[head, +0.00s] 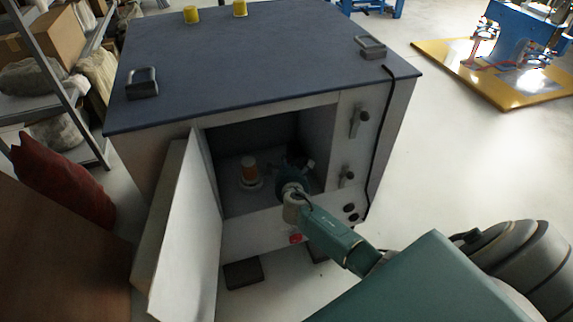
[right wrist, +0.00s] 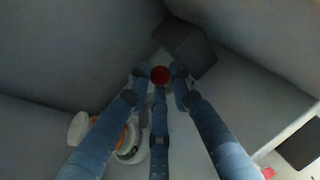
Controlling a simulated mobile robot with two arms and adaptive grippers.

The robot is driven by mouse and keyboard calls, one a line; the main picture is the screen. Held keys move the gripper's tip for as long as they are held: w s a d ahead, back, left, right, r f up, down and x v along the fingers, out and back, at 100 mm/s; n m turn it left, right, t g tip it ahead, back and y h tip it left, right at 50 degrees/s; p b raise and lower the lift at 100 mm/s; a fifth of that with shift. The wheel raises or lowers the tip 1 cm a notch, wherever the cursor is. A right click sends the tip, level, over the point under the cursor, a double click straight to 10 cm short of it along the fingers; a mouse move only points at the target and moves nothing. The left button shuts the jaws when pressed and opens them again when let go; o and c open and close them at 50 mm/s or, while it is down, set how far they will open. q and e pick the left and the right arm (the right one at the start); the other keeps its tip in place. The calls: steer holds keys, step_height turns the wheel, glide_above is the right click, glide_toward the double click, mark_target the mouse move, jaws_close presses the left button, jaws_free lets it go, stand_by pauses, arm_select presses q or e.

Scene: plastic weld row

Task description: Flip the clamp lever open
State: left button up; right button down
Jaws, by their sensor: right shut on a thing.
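In the right wrist view, the red round knob (right wrist: 160,75), which looks like the end of the clamp lever, sits between the fingertips of my right gripper (right wrist: 159,80). The three blue fingers are shut on it. A dark block (right wrist: 190,48) lies just beyond the knob. The lever's shaft is mostly hidden, so its angle cannot be told. In the head view, my right gripper (head: 294,172) reaches through the cabinet opening and covers the knob. My left gripper is not in view.
The cabinet (head: 262,235) has its door (head: 188,235) swung open on the left. Inside, an orange cylinder (head: 248,172) on a white base stands left of my gripper. The opening's right wall is close to my gripper. Handles (head: 360,120) project from the cabinet's right front.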

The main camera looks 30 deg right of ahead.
steer(key=c, duration=1.5)
jaws_free()
steer(key=shift+w, duration=0.1)
steer(key=shift+c, duration=0.2)
steer(key=v, duration=1.2)
